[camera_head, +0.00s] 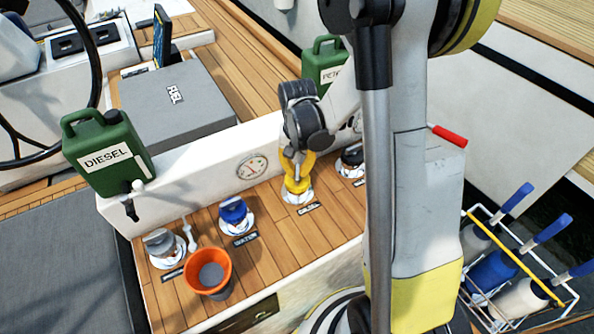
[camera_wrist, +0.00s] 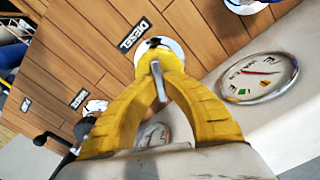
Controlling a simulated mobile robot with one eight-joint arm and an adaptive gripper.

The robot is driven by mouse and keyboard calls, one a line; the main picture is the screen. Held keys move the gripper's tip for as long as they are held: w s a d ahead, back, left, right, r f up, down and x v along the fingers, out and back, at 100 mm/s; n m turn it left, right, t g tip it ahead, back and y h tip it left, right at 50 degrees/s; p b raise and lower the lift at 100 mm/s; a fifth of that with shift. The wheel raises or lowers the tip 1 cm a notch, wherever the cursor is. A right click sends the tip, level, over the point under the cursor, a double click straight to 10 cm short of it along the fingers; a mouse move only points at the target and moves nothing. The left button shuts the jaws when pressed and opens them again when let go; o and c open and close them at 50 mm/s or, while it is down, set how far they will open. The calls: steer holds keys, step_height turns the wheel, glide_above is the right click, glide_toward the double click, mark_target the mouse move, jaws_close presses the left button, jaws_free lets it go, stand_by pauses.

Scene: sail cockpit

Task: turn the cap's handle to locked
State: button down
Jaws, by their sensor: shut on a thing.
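My gripper (camera_head: 297,182) has yellow fingers and reaches down to the third deck fitting from the left. In the wrist view my gripper (camera_wrist: 158,66) is shut on the metal handle (camera_wrist: 160,86) of the cap, with the handle between its fingers. The fitting's round white base (camera_wrist: 176,46) shows behind the fingertips. A black label (camera_wrist: 135,35) reading DIESEL lies beside it on the wood. The fingers hide most of the cap, and I cannot tell whether it is locked.
A blue water cap (camera_head: 234,212) and a grey cap (camera_head: 161,243) stand to the left, a black cap (camera_head: 351,159) to the right. An orange bucket (camera_head: 208,272) stands in front. A green diesel can (camera_head: 105,155) and a round gauge (camera_head: 252,167) are behind.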

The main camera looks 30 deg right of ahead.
steer(key=shift+m, duration=1.2)
steer(key=c, duration=1.5)
jaws_free()
steer(key=shift+r, duration=0.15)
step_height(320, 180, up, 12)
